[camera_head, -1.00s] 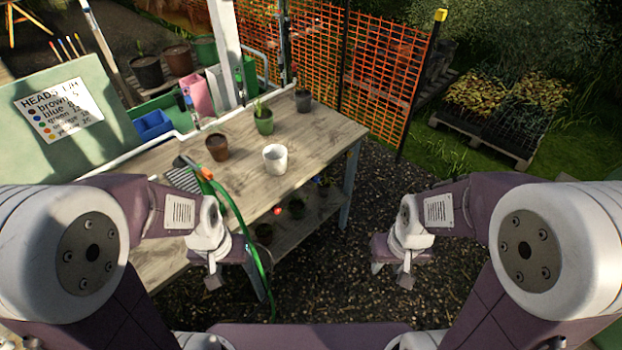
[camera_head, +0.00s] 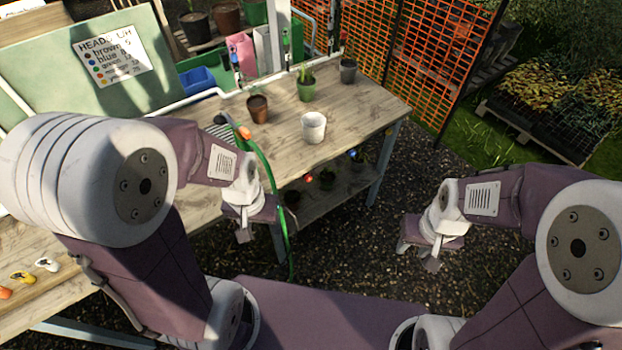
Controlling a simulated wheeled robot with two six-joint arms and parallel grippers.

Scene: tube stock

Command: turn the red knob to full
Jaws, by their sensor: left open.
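A small round red thing (camera_head: 309,178) shows just below the bench's front edge, close to the lower shelf; it is too small to tell whether it is the red knob. Another small red spot (camera_head: 343,38) shows above the grey pot at the back. My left gripper (camera_head: 244,232) is open and empty. It hangs in front of the bench, to the left of and below the red thing in the picture, apart from it. My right gripper (camera_head: 432,258) hangs over the gravel, right of the bench; its jaw opening is too small to judge.
The wooden bench (camera_head: 370,105) bears a white pot (camera_head: 313,128), a brown pot (camera_head: 257,108) and a green pot (camera_head: 306,90). A green hose (camera_head: 278,200) hangs over its front edge near my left gripper. An orange mesh fence (camera_head: 425,60) stands behind. Gravel ahead is free.

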